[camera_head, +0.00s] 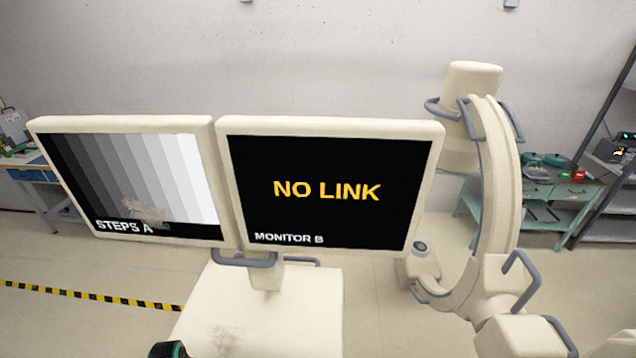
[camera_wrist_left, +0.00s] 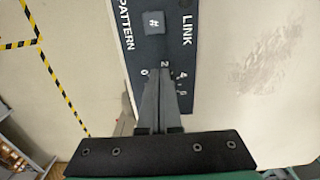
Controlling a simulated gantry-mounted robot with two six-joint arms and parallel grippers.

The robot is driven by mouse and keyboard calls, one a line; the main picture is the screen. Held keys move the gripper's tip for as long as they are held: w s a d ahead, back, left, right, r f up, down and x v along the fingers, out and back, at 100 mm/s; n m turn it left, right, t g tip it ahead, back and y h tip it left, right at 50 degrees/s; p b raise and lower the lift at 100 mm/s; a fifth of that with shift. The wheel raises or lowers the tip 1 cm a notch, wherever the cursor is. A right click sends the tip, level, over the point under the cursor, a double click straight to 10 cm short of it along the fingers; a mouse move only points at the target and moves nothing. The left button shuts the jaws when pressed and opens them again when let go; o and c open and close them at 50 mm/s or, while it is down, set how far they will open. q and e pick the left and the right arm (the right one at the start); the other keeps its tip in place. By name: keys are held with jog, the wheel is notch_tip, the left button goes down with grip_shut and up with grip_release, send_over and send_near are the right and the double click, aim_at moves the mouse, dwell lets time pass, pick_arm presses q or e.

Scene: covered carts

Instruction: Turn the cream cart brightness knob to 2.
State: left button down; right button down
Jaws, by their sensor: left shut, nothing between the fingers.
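The cream cart (camera_head: 265,315) stands in the middle of the head view, with two monitors above it. In the left wrist view its dark control panel (camera_wrist_left: 140,58) carries the words PATTERN and LINK, a square button (camera_wrist_left: 154,23) marked #, and a dial scale (camera_wrist_left: 165,65) with 0, 2 and 4 readable. My left gripper (camera_wrist_left: 164,82) is shut, its fingers over the dial just below the 2. The fingers cover the middle of the dial, so the brightness knob and its pointer cannot be made out. Whether they touch it I cannot tell. My right gripper is in neither view.
The left monitor (camera_head: 130,180) shows grey steps and STEPS A; the right monitor (camera_head: 320,192) reads NO LINK, MONITOR B. A cream C-shaped arm unit (camera_head: 508,190) with grey handles stands at right. A yellow-black floor stripe (camera_head: 90,295) runs at left. Green workbench (camera_head: 540,205) behind.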

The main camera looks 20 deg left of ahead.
pick_arm(q)
jog(key=shift+w+d, duration=0.15)
jog(key=shift+d, duration=0.2)
dwell(0.7)
jog(key=shift+w, duration=0.1)
dwell(0.5)
jog(key=shift+a, duration=0.35)
dwell(0.4)
